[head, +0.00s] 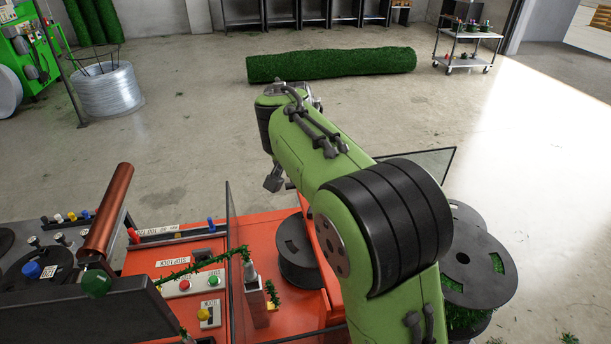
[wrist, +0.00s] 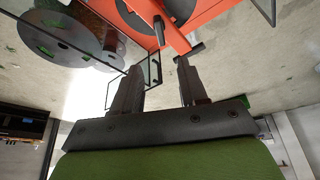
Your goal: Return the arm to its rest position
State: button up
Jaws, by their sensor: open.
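My green arm reaches forward over the right part of the orange machine (head: 310,240) in the head view. My gripper (head: 280,182) hangs at the far end of the arm, past the machine's edge and mostly hidden behind the wrist. In the wrist view my gripper (wrist: 165,75) shows two dark fingers spread apart with nothing between them. The orange machine frame (wrist: 165,30) shows beyond the fingertips, and I cannot tell the exact gap to it.
Black spools (head: 478,258) with green material stand right of the arm. A clear panel (head: 432,162) stands behind the elbow. A rolled green turf (head: 332,64), a wire coil (head: 107,92) and a cart (head: 467,45) stand farther back. The middle floor is open.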

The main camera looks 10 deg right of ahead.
jog(key=s+d+r+n, duration=0.1)
jog(key=s+d+r, duration=0.2)
jog(key=s, duration=0.5)
jog(key=s+f+n+t+y, duration=0.1)
jog(key=s+f+n, duration=0.1)
jog(key=s, duration=0.9)
jog(key=s+f+n+y, duration=0.1)
jog(key=s+f+n, duration=0.1)
jog(key=s, duration=0.8)
jog(key=shift+s+d+f+n+t, duration=0.15)
jog(key=shift+s+f+n+t, duration=0.2)
jog(key=shift+n+t, duration=0.05)
jog(key=shift+d, duration=0.1)
